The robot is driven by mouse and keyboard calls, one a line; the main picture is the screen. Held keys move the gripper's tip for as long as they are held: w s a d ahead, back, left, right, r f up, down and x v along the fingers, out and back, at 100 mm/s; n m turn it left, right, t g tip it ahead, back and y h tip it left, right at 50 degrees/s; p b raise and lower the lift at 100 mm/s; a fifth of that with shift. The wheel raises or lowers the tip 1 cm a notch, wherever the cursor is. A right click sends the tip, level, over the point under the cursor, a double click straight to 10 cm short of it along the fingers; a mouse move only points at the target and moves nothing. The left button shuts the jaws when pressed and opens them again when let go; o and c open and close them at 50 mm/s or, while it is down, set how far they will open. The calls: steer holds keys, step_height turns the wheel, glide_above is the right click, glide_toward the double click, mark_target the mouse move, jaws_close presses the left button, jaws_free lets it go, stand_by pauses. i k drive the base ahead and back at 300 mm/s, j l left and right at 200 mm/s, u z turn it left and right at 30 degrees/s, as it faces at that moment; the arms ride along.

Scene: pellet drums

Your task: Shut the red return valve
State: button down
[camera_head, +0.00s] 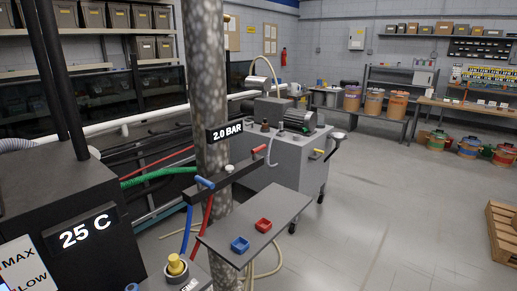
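The red return valve (258,149) shows as a small red handle at the right end of a dark manifold bar (222,180), beside the mottled upright pipe. Its handle lies across the bar's end; from here I cannot tell whether the valve is open or shut. A blue valve handle (205,182) sits at the bar's left end, with a blue hose (187,228) and a red hose (208,212) hanging below. A small pale knob (229,168) stands between the two handles. My gripper is not in view.
A dark unit (70,190) with a "25 C" display fills the left. A grey shelf plate (285,211) with a red bin (263,225) and a blue bin (240,244) juts out below the valves. A wheeled grey cabinet (293,168) stands behind. Open floor (400,215) lies right.

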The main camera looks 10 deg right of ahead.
mark_target(254, 151)
steer(key=i+l+z, duration=0.1)
steer(key=i+l, duration=0.15)
steer(key=i, duration=0.15)
steer(key=i+l, duration=0.2)
steer(key=i, duration=0.25)
steer(key=i+l+z, duration=0.15)
steer(key=i, duration=0.3)
